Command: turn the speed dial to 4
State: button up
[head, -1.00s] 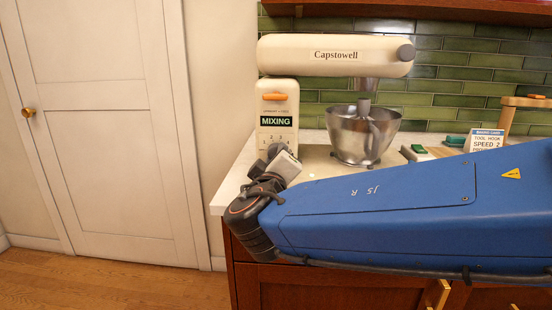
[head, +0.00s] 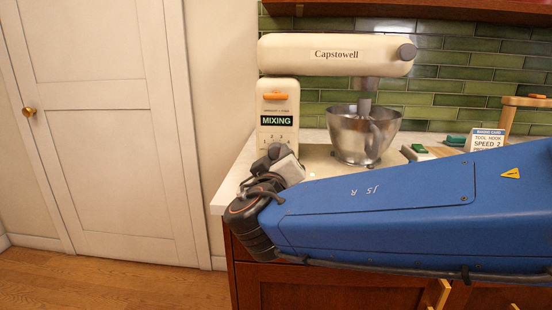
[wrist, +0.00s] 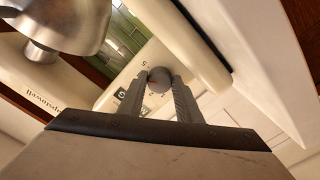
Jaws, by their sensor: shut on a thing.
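The speed dial is a round grey knob (wrist: 159,74) on the cream front of the stand mixer (head: 335,55). In the wrist view, the two fingers of my gripper (wrist: 160,81) are on either side of the knob and shut on it. Small numerals ring the knob, with a 5 readable near it. Its pointer and exact setting cannot be made out. In the head view, my wrist hides the knob, and a few scale numerals (head: 277,137) show just above it.
The steel bowl (head: 364,134) stands under the mixer head, close to my wrist. A card (head: 487,140) reading "SPEED 2" stands at the right of the counter, behind my forearm. A white door (head: 100,130) is at the left, with clear floor in front.

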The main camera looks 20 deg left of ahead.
jog(key=o, duration=1)
jog(key=shift+f, duration=0.1)
jog(key=v, duration=1.7)
jog(key=shift+s, duration=0.2)
